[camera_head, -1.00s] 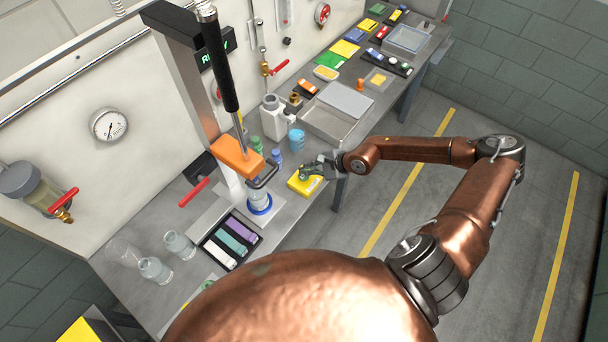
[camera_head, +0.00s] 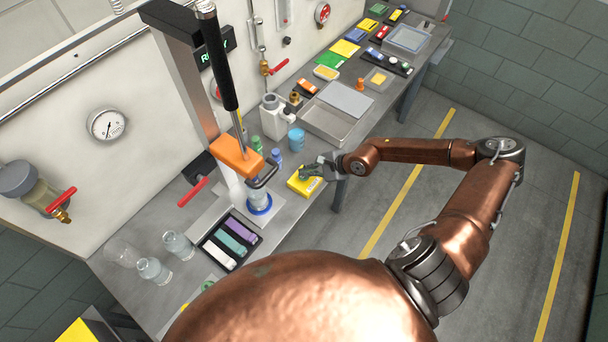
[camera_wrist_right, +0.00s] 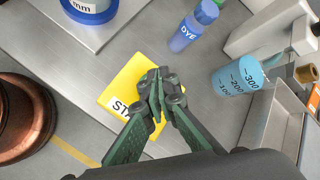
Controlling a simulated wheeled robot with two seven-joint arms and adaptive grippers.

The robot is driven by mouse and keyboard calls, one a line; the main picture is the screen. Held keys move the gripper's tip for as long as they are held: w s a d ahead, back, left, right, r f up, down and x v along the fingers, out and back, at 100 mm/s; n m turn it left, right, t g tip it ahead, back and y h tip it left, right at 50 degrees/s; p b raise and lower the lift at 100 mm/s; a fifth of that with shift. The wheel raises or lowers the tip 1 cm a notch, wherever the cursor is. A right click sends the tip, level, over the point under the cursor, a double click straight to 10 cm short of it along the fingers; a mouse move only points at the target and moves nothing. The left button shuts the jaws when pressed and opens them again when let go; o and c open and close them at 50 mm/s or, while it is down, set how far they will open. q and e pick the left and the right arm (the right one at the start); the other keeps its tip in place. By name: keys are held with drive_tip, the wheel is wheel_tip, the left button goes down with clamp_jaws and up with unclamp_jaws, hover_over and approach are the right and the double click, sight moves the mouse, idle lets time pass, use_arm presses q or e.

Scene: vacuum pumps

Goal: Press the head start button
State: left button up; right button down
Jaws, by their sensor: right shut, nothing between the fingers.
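The yellow start box (camera_head: 299,187) lies on the bench near its front edge, just right of the press stand. It also shows in the right wrist view (camera_wrist_right: 117,85), with a white label whose visible letters begin "STA". My right gripper (camera_head: 309,172) is shut and empty, with its fingertips over the box. In the right wrist view the closed fingertips (camera_wrist_right: 159,84) cover the middle of the box and hide any button there. I cannot tell whether they touch it. My left gripper is not in view.
The press with its orange head (camera_head: 237,157) and black lever stands left of the box. A blue-lidded dye bottle (camera_wrist_right: 192,27) and a blue graduated beaker (camera_wrist_right: 238,78) stand close behind and right. A metal tray (camera_head: 328,121) lies farther along the bench.

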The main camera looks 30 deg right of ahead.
drive_tip(key=shift+f+b, duration=0.45)
drive_tip(key=shift+f, duration=0.15)
idle(0.3)
drive_tip(key=shift+r, duration=0.1)
drive_tip(key=shift+r+p, duration=0.7)
drive_tip(key=shift+r, duration=0.3)
drive_tip(key=shift+r+p, duration=1.5)
drive_tip(key=shift+r, duration=1.05)
drive_tip(key=shift+d+f, duration=0.1)
